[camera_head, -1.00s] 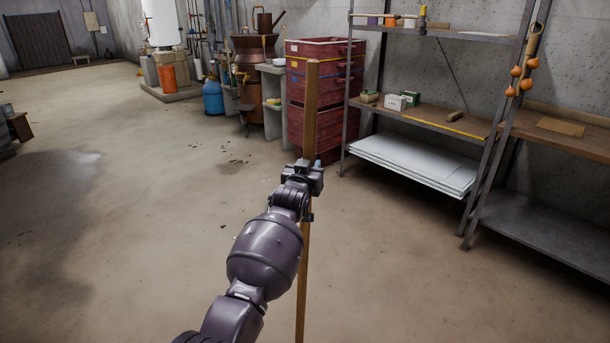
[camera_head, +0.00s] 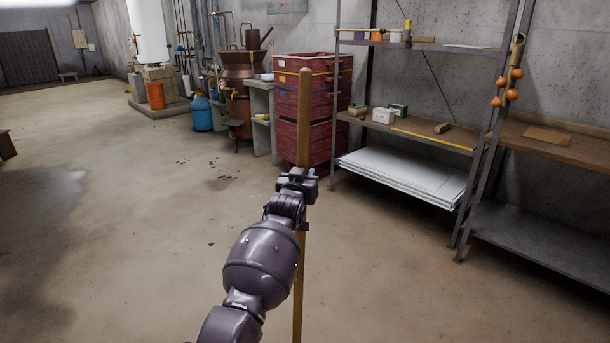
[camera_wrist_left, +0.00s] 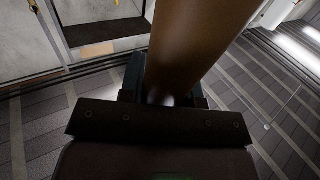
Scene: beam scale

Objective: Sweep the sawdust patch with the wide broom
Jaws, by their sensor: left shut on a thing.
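The broom's brown wooden handle (camera_head: 304,110) stands nearly upright in the head view, running from in front of the red crates down to the bottom edge. My left gripper (camera_head: 303,184) is shut on this handle. In the left wrist view the handle (camera_wrist_left: 198,38) rises thick between the jaws (camera_wrist_left: 160,92). The broom's head is out of sight in both views. I cannot make out a sawdust patch; the floor shows only small dark specks and stains (camera_head: 222,182). My right gripper is not in view.
Stacked red crates (camera_head: 314,68) stand behind the handle. A metal shelf unit (camera_head: 405,135) with white panels and a second shelf (camera_head: 545,232) line the right wall. A blue gas bottle (camera_head: 202,113) and orange bucket (camera_head: 155,95) stand further back. Open concrete floor lies left.

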